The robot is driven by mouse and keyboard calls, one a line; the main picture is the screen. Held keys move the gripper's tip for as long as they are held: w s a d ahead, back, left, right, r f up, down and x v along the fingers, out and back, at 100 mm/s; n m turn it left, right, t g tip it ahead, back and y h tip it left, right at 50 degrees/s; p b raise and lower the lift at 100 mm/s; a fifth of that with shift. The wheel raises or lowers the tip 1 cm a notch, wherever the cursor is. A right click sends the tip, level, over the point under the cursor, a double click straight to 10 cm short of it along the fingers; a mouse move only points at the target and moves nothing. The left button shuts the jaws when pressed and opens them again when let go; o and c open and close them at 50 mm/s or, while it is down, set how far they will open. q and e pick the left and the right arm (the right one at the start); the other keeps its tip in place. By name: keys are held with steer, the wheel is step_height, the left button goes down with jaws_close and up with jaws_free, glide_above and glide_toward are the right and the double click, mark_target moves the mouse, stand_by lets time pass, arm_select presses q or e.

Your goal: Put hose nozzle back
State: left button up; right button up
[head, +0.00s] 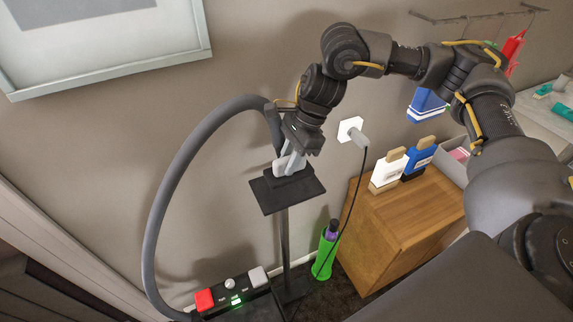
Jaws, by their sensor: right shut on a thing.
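The hose (163,205) is a thick grey tube that arches up from a dark control box (245,304) at the lower left to my right gripper. My right gripper (291,160) is shut on the hose nozzle (283,166), a light grey piece at the hose's end. The nozzle is right over a flat dark plate (287,192) on a dark post. Whether the nozzle touches the plate or is just above it, I cannot tell. The fingers partly hide the nozzle. My left gripper is not in view.
The box has a red button (204,299), a pale knob and a green light. A green container (325,255) stands on the floor beside the post. A wooden cabinet (400,218) with items on top stands right. A plug and cord (357,138) are on the wall.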

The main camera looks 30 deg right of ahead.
steer(key=w+f, duration=0.1)
steer(key=f, duration=0.1)
steer(key=w+d+f+p, duration=0.1)
steer(key=w+f, duration=0.1)
steer(key=shift+f, duration=0.15)
step_height(320, 180, down, 3)
steer(key=p, duration=0.2)
steer(key=shift+w+d+p, duration=0.15)
steer(key=shift+p, duration=0.2)
steer(key=shift+f, duration=0.3)
steer(key=shift+f, duration=0.15)
steer(key=o, duration=1)
steer(key=shift+c, duration=0.2)
